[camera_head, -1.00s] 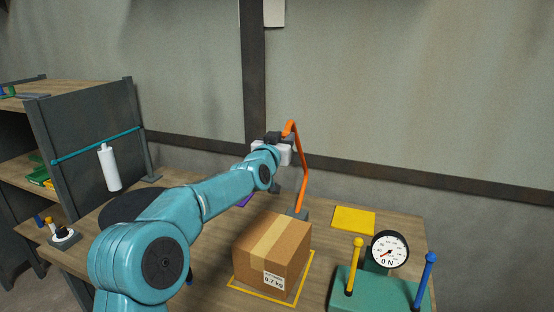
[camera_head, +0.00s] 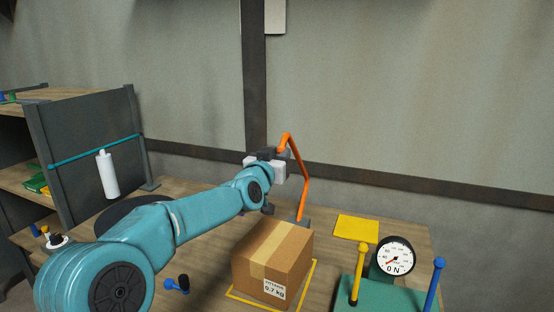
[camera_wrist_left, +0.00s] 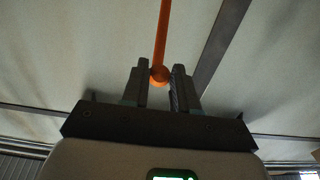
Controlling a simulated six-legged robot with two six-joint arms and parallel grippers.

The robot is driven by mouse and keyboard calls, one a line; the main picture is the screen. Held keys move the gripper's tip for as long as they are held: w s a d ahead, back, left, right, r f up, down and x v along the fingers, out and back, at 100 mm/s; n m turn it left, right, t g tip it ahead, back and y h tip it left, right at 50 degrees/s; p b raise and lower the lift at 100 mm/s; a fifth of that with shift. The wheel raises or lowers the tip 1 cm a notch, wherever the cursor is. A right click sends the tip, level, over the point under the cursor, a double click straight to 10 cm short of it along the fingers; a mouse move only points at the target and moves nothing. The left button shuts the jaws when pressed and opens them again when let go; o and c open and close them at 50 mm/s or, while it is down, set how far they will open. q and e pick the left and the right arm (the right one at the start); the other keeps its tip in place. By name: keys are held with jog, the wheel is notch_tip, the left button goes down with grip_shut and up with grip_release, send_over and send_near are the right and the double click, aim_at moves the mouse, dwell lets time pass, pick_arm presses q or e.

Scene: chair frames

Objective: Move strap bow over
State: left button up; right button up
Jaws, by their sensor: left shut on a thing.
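The strap bow (camera_head: 305,178) is a bent orange rod that rises from a small grey base (camera_head: 301,222) behind the cardboard box. Its upper part bends left to a rounded end. My left gripper (camera_head: 278,153) is shut on that end, above the table. In the left wrist view the bow (camera_wrist_left: 162,40) runs upward from an orange ball (camera_wrist_left: 159,75) between the two dark fingers (camera_wrist_left: 160,85). The cardboard box (camera_head: 260,262) with a tape strip and a weight label sits within a yellow outline on the table. My right gripper is not in view.
A yellow pad (camera_head: 356,228) lies right of the bow. A green stand with a round gauge (camera_head: 394,257), a yellow post (camera_head: 358,275) and a blue post (camera_head: 434,285) is at front right. A small blue-black piece (camera_head: 178,284) lies left of the box.

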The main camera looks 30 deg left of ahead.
pick_arm(q)
jog(key=shift+s+d+f+b, duration=0.1)
jog(key=shift+s+f+b, duration=0.15)
jog(key=shift+s+b, duration=0.25)
jog(key=shift+s+d+f+b, duration=0.25)
jog(key=shift+s+f+b, duration=0.4)
jog(key=shift+s+b, duration=0.35)
jog(key=shift+s+d+f+b, duration=0.25)
jog(key=shift+s+f+b, duration=0.6)
jog(key=shift+s+b, duration=0.2)
jog(key=shift+s+d+f+b, duration=0.3)
jog(key=shift+s+f+b, duration=0.5)
jog(key=shift+s+b, duration=0.3)
jog(key=shift+s+d+f+b, duration=0.25)
jog(key=shift+s+f+b, duration=0.65)
jog(key=shift+s, duration=0.25)
jog(key=shift+r, duration=0.1)
